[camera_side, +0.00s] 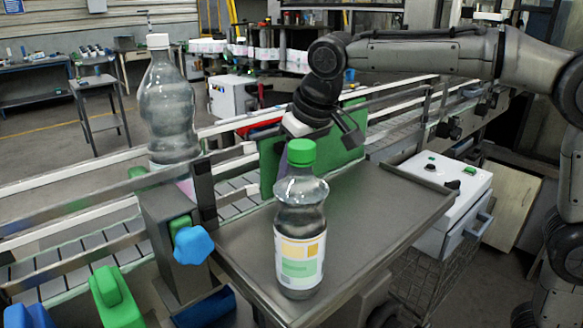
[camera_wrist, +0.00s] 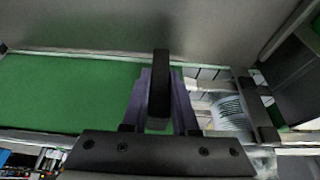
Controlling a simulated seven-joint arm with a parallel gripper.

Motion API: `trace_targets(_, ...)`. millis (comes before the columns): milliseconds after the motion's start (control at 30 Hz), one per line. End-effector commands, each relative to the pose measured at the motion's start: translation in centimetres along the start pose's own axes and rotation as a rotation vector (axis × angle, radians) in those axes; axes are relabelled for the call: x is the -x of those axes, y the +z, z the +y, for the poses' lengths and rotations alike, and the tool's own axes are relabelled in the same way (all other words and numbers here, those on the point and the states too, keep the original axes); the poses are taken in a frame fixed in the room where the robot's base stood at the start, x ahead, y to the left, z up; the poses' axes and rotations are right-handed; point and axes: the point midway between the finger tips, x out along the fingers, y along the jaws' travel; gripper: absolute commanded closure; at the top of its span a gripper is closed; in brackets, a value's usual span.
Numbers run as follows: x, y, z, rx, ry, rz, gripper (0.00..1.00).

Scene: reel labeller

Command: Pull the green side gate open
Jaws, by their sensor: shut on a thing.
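The green side gate (camera_side: 345,155) is an upright panel along the near side of the conveyor, behind the front bottle. In the wrist view the green panel (camera_wrist: 70,92) fills the left, with conveyor slats showing to the right of my fingers. My gripper (camera_side: 284,162) is at the gate's left part in the side view, partly hidden by the bottle's green cap. In the wrist view my purple fingers (camera_wrist: 158,85) are closed around a dark upright bar (camera_wrist: 160,70), which looks like the gate's handle. The grip itself is hidden in the side view.
A green-capped bottle (camera_side: 300,240) stands on the grey metal tray (camera_side: 400,200) in front of the gate. A larger white-capped bottle (camera_side: 168,105) stands on the conveyor (camera_side: 100,245) at left. A blue knob (camera_side: 193,245) sticks out near the tray's left edge. The tray's right part is clear.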

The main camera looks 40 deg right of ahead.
Motion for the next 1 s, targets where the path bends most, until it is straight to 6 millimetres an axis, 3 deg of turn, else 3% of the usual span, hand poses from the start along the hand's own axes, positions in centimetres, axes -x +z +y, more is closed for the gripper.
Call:
trace_targets(167, 0.1, -0.1, 0.6, -0.002, 0.0, 0.003, 1.0)
trace_targets(367, 0.2, -0.1, 3.9, -0.008, 0.002, 0.004, 1.0)
trace_targets(800, 0.2, 0.0, 17.4, -0.011, 0.004, 0.003, 1.0)
trace_targets(1000, 0.2, 0.0, 22.3, -0.008, 0.003, 0.004, 1.0)
